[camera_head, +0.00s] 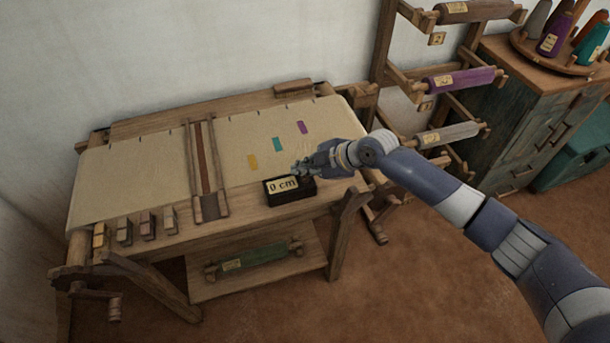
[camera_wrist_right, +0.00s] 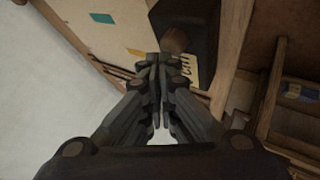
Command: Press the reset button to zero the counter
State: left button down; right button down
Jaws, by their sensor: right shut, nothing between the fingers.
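The counter (camera_head: 291,200) is a small dark box near the front right of the cloth-covered table, and its label (camera_head: 283,185) reads "0 cm". In the right wrist view, the counter (camera_wrist_right: 200,20) is a dark box with a round brownish button (camera_wrist_right: 174,40) on top. My right gripper (camera_head: 298,169) is shut and empty, with its fingertips right at the counter's top. In the right wrist view, the fingertips (camera_wrist_right: 158,62) appear beside the button; I cannot tell whether they touch it. My left gripper is out of view.
The cloth (camera_head: 110,180) has yellow, teal and purple patches beyond the counter. A wooden beam (camera_head: 206,170) crosses it to the left. Several small blocks (camera_head: 147,225) line the front left edge. A spool rack (camera_head: 455,80) stands right of the table.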

aim_at(304, 178)
jog(key=shift+f+b, duration=0.6)
dwell(0.7)
jog(key=shift+r, duration=0.15)
dwell(0.3)
jog(key=shift+r+p, duration=0.65)
jog(key=shift+r, duration=0.25)
jog(key=shift+r+p, duration=1.8)
jog(key=shift+r, duration=0.75)
